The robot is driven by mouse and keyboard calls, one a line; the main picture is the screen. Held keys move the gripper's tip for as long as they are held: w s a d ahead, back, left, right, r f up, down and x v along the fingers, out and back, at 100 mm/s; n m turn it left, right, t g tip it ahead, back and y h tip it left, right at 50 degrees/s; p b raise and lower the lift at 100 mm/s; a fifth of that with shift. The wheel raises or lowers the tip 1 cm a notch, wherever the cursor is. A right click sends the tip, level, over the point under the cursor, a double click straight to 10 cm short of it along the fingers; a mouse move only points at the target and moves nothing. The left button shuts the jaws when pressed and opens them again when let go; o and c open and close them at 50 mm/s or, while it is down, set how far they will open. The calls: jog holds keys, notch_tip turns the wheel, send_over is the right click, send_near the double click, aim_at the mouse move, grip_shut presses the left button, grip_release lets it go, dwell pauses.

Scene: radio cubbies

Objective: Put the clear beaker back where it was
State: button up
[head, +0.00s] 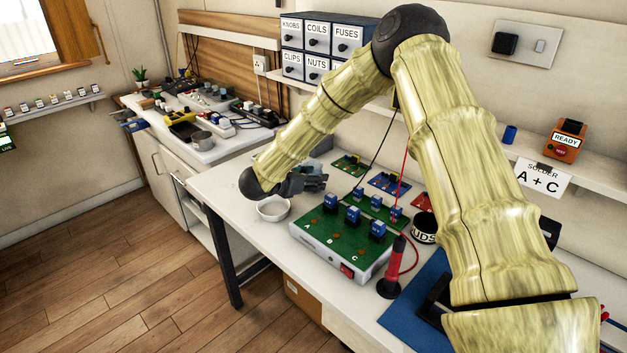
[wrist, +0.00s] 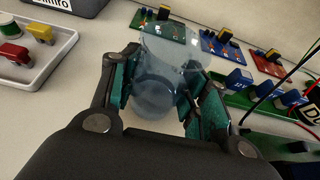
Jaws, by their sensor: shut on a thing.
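The clear beaker (wrist: 160,75) is see-through and bluish in the wrist view. It is between the two teal-padded fingers of my gripper (wrist: 158,92), which are shut on it. A green circuit board shows behind and through its upper part. In the head view my gripper (head: 308,180) is over the far left part of the white bench (head: 228,190). The beaker is hard to make out there. I cannot tell whether its base touches the bench.
A white bowl (head: 273,208) stands just in front of my gripper. The green A-B-C board (head: 335,240) with blue blocks is to the right. Small circuit boards (head: 388,184) lie behind. A tray (wrist: 35,50) with small coloured parts is at left in the wrist view.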

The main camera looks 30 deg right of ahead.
jog(key=shift+f, duration=0.3)
jog(key=shift+f, duration=0.15)
jog(key=o, duration=1.1)
jog(key=b+v, duration=0.1)
jog(key=v, duration=1.1)
